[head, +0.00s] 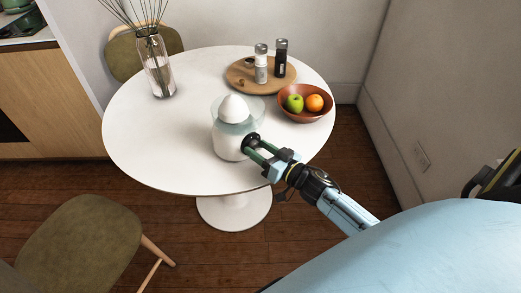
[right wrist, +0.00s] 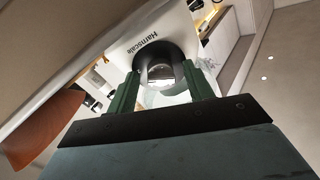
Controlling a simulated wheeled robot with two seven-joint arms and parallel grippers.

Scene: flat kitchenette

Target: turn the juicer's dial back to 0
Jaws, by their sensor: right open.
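The white juicer (head: 228,143) stands upright near the front of the round table, with a white cone and a clear bowl on top. Its black dial (head: 247,141) is on the side facing my right gripper (head: 254,149). The right gripper is open, with its green fingertips at the dial. In the right wrist view, the dark round dial (right wrist: 160,62) shows between the two fingers (right wrist: 163,85), below the brand lettering on the white body. I cannot tell whether the fingers touch it, and no dial setting is readable. My left gripper is not in view.
The white table (head: 150,140) also holds a glass vase (head: 157,72) with stems at the back left. A wooden board (head: 243,78) with two shakers stands behind. A reddish bowl (head: 296,113) of fruit is right of the juicer. The table's left side is clear.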

